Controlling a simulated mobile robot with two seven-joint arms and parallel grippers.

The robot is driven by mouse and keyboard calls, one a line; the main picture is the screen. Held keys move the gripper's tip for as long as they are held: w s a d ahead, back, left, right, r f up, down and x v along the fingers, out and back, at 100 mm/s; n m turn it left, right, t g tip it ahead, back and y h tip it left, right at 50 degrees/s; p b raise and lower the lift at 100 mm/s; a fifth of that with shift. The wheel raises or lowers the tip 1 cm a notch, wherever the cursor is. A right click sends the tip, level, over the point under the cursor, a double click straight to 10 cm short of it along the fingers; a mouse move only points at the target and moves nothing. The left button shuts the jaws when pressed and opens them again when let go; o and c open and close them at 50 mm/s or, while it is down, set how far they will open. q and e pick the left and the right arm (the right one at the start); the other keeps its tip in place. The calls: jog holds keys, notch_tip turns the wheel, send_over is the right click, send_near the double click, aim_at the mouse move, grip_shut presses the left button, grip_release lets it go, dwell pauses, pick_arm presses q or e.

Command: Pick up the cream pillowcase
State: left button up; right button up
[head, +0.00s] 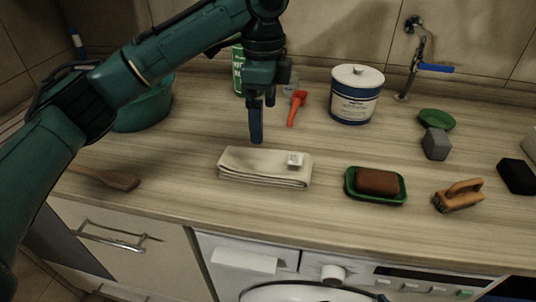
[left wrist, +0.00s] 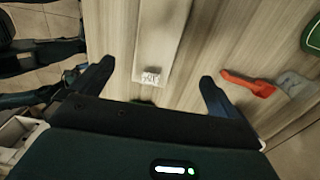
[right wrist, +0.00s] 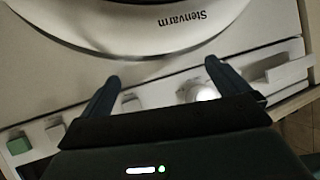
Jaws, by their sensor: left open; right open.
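The cream pillowcase (head: 250,170) lies folded flat on the wooden counter, with a small white label at its right end. My left gripper (head: 257,138) points down above the counter, just behind the pillowcase. In the left wrist view the pillowcase (left wrist: 158,45) shows between the two open fingers of the left gripper (left wrist: 156,85), with the label near its lower end. Nothing is between the fingers that they touch. My right gripper (right wrist: 158,75) is open and empty in front of the white washing machine, and it is not in the head view.
Right of the pillowcase, a green dish (head: 375,198) holds a brown block, beside a wooden brush (head: 458,196). A wooden spoon (head: 110,178) lies left. The washing machine (head: 300,262) is below the counter edge.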

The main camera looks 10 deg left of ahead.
aim_at(266, 156)
pick_arm(q)
jog(key=f, duration=1.1)
jog(key=shift+s+d+f, duration=0.15)
jog(key=shift+s+f, duration=0.05)
jog(key=shift+s, duration=0.1)
jog(key=shift+c, duration=0.6)
jog(key=c, duration=1)
jog(key=shift+c, duration=0.4)
jog(key=shift+r, duration=0.1)
